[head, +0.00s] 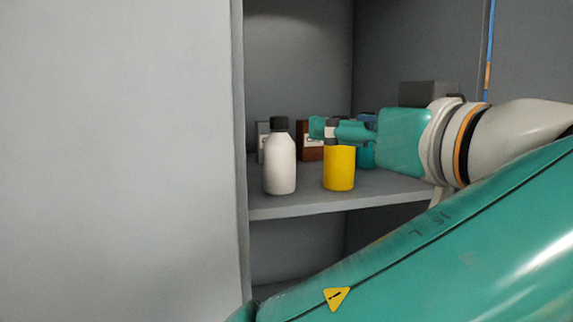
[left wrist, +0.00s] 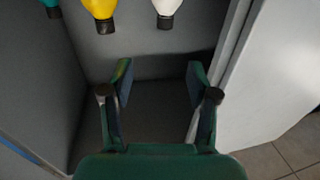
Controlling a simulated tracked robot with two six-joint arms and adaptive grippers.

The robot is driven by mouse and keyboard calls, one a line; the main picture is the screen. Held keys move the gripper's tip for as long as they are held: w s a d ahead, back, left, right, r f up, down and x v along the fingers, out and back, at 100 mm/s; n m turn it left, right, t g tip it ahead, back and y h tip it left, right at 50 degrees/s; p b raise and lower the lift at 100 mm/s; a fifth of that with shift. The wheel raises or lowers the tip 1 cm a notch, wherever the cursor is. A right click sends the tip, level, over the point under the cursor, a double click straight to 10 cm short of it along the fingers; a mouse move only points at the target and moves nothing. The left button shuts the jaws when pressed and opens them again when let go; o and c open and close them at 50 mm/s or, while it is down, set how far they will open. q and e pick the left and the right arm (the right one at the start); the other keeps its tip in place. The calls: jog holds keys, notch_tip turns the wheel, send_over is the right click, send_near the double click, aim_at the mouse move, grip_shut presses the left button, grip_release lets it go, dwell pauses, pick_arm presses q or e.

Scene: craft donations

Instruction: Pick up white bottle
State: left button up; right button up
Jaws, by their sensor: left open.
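The white bottle (head: 279,164) with a black cap stands upright on the cabinet shelf, near its left side. It also shows in the left wrist view (left wrist: 166,8), upside down at the top edge and partly cut off. My left gripper (head: 320,128) is at the height of the bottle tops, to the right of the white bottle and apart from it. In the left wrist view its two fingers (left wrist: 159,73) are spread wide with nothing between them. My right gripper is not in view.
A yellow bottle (head: 339,170) stands right of the white one, its top hidden behind my gripper. A teal container (head: 366,155) and brown box (head: 312,154) are farther back. The grey shelf (head: 310,207) has a cabinet wall (head: 239,150) close on its left.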

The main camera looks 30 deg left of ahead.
aim_at(283, 123)
pick_arm(q)
jog(key=x, duration=0.7)
jog(key=p+x, duration=0.1)
jog(key=x, duration=0.3)
jog(key=shift+s+a, duration=0.3)
jog(key=shift+a, duration=0.1)
jog(key=shift+f+p+x, duration=0.2)
jog(key=shift+p+x, duration=0.3)
jog(key=shift+x, duration=0.8)
jog(key=shift+f+p+x, duration=0.2)
jog(key=shift+p+x, duration=0.25)
jog(key=shift+x, duration=0.8)
jog(key=shift+c, duration=0.4)
grip_shut()
